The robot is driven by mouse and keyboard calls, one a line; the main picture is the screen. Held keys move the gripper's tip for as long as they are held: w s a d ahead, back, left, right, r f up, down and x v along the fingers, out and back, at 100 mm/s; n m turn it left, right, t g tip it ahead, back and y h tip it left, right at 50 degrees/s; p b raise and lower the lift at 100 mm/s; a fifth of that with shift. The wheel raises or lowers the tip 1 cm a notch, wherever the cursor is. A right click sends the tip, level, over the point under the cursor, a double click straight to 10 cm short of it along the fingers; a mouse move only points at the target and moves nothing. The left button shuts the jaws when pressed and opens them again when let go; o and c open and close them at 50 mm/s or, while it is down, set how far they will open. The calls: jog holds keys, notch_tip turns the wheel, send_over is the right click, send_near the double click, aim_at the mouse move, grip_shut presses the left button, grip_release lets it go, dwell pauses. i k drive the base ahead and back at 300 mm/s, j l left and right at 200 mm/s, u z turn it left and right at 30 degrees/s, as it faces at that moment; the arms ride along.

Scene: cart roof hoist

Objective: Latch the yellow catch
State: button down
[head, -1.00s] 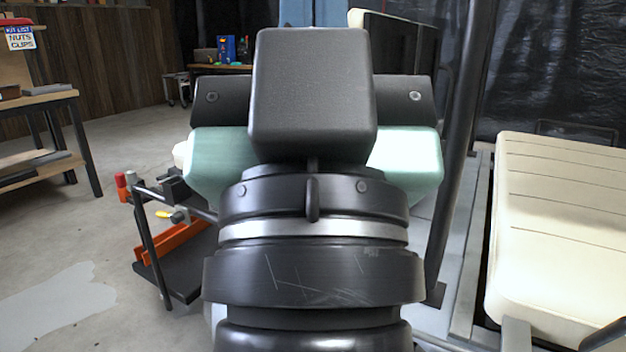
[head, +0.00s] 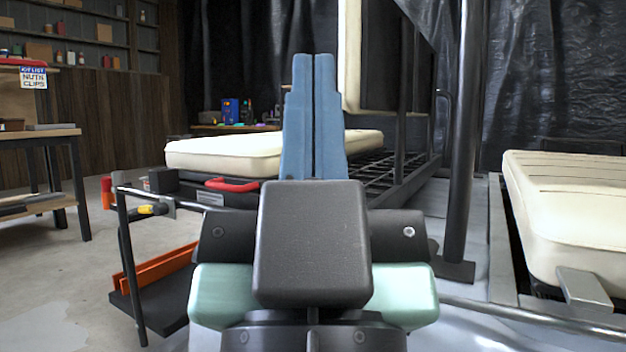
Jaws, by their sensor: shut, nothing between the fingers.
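The yellow catch (head: 149,210) is a small piece at the left, by a dark rail at the end of the black cart frame. I cannot tell from here whether it is latched. My gripper (head: 315,62) has two blue fingers that point straight up in the middle of the head view. They are shut side by side with nothing between them. My gripper is well to the right of the catch and higher in the picture, not touching it. My own wrist hides part of the frame below the fingers.
A cream cushion (head: 265,152) lies behind my gripper, with a red handle (head: 232,185) in front of it. A dark post (head: 465,140) stands to the right, before another cream seat (head: 572,215). An orange bar (head: 160,268) sits low left. A workbench (head: 40,133) is far left; floor between is clear.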

aim_at(162, 209)
jog(key=i+j+z, duration=0.15)
jog(key=i+j, duration=0.15)
jog(key=i, duration=0.2)
jog(key=i+j+z, duration=0.1)
jog(key=i+j, duration=0.3)
jog(key=i, duration=0.1)
